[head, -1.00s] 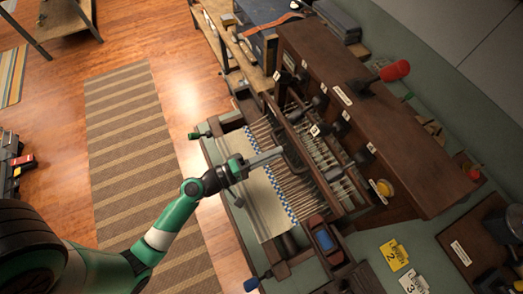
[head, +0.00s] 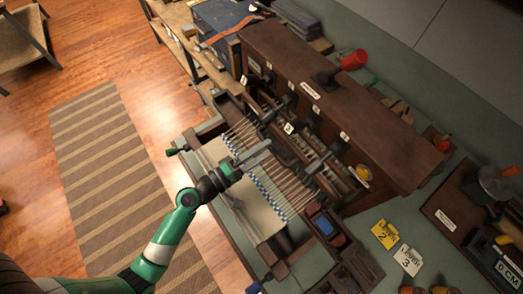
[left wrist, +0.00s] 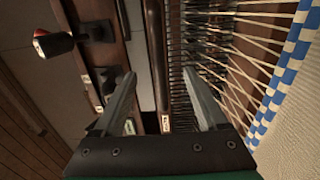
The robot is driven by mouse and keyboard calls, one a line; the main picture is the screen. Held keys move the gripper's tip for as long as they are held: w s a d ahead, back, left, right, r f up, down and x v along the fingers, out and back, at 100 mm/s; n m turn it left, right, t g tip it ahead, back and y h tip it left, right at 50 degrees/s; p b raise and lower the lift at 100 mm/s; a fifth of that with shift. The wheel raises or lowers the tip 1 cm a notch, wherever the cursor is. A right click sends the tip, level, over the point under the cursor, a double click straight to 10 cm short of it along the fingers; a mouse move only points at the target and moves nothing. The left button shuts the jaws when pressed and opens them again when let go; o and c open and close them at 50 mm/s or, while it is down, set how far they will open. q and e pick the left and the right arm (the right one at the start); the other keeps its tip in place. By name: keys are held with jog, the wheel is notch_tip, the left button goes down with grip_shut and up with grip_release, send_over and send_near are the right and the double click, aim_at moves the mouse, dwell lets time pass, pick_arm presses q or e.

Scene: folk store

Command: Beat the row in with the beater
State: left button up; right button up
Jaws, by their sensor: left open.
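The loom holds cream cloth (head: 240,205) ending in a blue-and-white checked band (head: 262,186), with pale warp threads (head: 288,186) beyond. A dark crossbar (left wrist: 156,60), which looks like the beater, stands beside the comb-like reed (left wrist: 185,75) in the left wrist view. My left gripper (head: 262,153) is open above the warp, just past the checked band. In the left wrist view the open fingers (left wrist: 160,103) appear over the bar and reed, with nothing clearly between them. Whether they touch the bar cannot be told. My right gripper is not in view.
Yellow (head: 385,234) and white (head: 408,259) number cards lie on the green bench at right. A striped rug (head: 110,170) covers open floor at left.

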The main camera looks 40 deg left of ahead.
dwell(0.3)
pick_arm(q)
jog(key=s+a+b, duration=0.1)
jog(key=s, duration=0.7)
jog(key=shift+a+b, duration=0.25)
jog(key=shift+b, duration=0.15)
dwell(1.2)
